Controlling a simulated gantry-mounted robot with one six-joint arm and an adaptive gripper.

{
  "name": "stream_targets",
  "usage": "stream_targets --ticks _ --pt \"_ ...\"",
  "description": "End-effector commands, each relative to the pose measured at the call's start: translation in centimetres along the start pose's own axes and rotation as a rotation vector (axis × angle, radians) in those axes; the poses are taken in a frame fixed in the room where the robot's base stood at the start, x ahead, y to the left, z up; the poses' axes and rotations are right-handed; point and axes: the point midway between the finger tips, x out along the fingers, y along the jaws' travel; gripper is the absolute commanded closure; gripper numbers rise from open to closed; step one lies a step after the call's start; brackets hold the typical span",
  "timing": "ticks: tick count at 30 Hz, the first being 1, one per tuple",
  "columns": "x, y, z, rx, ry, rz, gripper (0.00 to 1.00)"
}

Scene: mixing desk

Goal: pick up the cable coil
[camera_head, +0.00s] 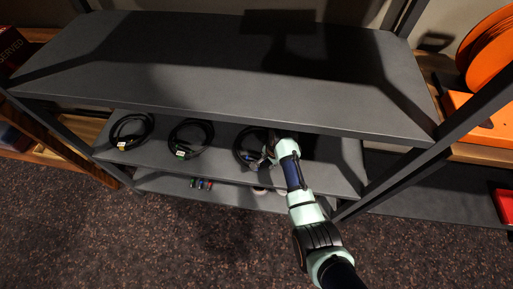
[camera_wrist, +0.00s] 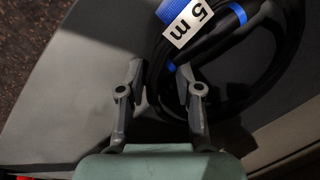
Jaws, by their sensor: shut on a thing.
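A black cable coil (camera_wrist: 226,86) with blue ties and a white "5 m" tag (camera_wrist: 188,22) fills the upper right of the wrist view. My gripper (camera_wrist: 161,72) is shut on the near left edge of this coil, with one finger on each side of its strands. In the head view the same coil (camera_head: 241,152) is at the right of a row on the middle shelf. My gripper (camera_head: 268,152) reaches in over its right side and hides part of it. I cannot tell whether the coil is clear of the shelf.
Two other black coils, one with a green tag (camera_head: 174,142) and one with a yellowish tag (camera_head: 114,134), lie to the left on the middle shelf (camera_head: 218,163). Small coloured items (camera_head: 201,184) sit on the lower shelf.

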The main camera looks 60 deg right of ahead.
Motion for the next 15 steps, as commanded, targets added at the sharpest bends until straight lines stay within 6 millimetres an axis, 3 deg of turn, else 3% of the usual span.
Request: stream_targets --ticks 10,15 --pt "-0.2 -0.1 0.0 0.0 0.001 -0.002 1.0" --pt "-1.2 -0.3 -0.1 0.0 0.002 -0.003 1.0"
